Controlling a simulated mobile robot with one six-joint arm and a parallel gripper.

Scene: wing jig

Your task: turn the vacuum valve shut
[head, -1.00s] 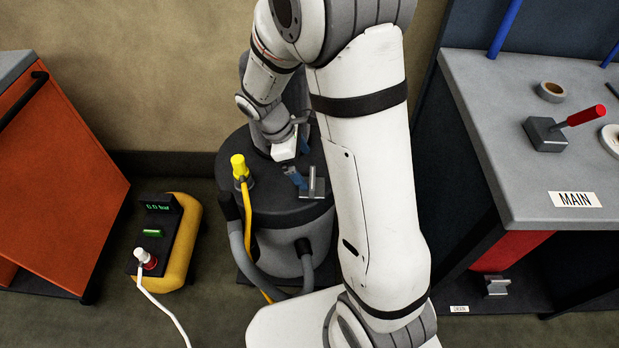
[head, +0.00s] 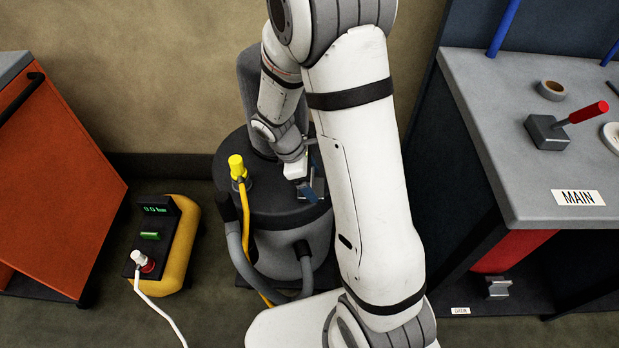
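A lever with a red handle (head: 587,112) on a grey block (head: 546,132) stands on the bench at the right, above a label reading MAIN. It looks like a valve, but I cannot tell for certain that it is the vacuum valve. The handle slants up to the right. My gripper (head: 309,191) is far to its left, over the dark drum (head: 262,205) at the centre. A white part and a blue part of the gripper show there. My own arm hides the rest, so I cannot see both fingertips or anything held.
A yellow-capped fitting (head: 237,168) rises from the drum, with hoses at its side. A yellow box (head: 185,245) with a display stands on the floor, left of the drum. An orange cabinet (head: 60,190) is farther left. A tape roll (head: 552,90) lies on the bench (head: 500,180).

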